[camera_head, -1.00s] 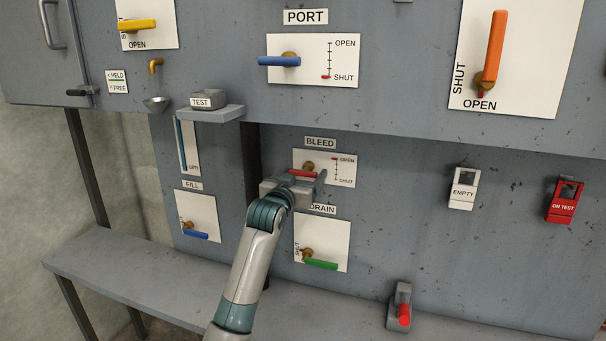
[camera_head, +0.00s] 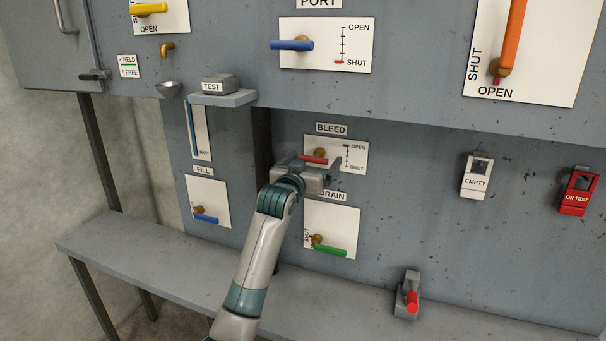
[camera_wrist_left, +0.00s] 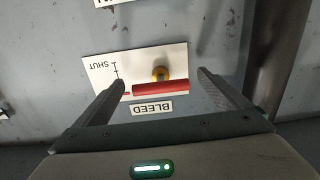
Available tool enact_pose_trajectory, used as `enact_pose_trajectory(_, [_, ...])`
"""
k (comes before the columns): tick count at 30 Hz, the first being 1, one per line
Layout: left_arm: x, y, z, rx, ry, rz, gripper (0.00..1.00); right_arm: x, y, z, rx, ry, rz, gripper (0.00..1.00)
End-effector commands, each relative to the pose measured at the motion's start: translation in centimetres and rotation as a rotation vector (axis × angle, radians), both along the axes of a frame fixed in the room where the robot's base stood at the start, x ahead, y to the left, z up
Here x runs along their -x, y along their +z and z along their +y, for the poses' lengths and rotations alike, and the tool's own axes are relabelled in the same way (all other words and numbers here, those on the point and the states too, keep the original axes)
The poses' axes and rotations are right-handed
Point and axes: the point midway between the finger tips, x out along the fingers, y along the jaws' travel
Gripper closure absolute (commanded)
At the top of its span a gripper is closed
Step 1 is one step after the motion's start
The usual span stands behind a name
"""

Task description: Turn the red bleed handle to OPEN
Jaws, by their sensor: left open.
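The red bleed handle (camera_head: 314,160) sits on a brass pivot on the white plate under the BLEED label (camera_head: 332,129). It lies roughly level. The plate's scale has OPEN at the top, beside a red mark, and SHUT at the bottom. In the left wrist view, which is upside down, the red handle (camera_wrist_left: 160,89) lies across the gap between my fingers. My left gripper (camera_wrist_left: 161,83) is open, with a finger beyond each end of the handle and no clear contact. In the head view my left gripper (camera_head: 312,176) hides the plate's lower part. My right gripper is not in view.
A DRAIN plate with a green handle (camera_head: 331,251) is just below. A FILL plate with a blue handle (camera_head: 206,219) is at lower left. A small shelf (camera_head: 224,98) juts out at upper left. A ledge (camera_head: 150,262) runs along the bottom.

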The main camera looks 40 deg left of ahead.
Motion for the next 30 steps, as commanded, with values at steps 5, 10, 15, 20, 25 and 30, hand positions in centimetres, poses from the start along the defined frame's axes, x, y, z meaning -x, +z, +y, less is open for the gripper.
enact_pose_trajectory(5, [1.1, -0.2, -0.3, -0.001, 0.000, -0.001, 0.05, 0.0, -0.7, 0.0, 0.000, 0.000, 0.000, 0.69])
enact_pose_trajectory(10, [3.2, -0.3, -0.8, 0.000, 0.000, -0.001, 0.05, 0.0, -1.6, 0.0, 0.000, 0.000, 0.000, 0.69])
enact_pose_trajectory(15, [6.1, -0.4, -1.4, -0.002, 0.000, -0.001, 0.05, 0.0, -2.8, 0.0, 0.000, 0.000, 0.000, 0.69])
enact_pose_trajectory(20, [9.1, -0.4, -2.1, -0.001, 0.001, -0.002, 0.05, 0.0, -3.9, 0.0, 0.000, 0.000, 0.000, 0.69])
enact_pose_trajectory(25, [12.2, -0.4, -2.9, -0.001, 0.000, -0.001, 0.05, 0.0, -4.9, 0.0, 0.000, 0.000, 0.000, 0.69])
enact_pose_trajectory(30, [14.8, -0.3, -3.5, 0.001, 0.000, 0.000, 0.05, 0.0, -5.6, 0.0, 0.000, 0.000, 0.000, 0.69])
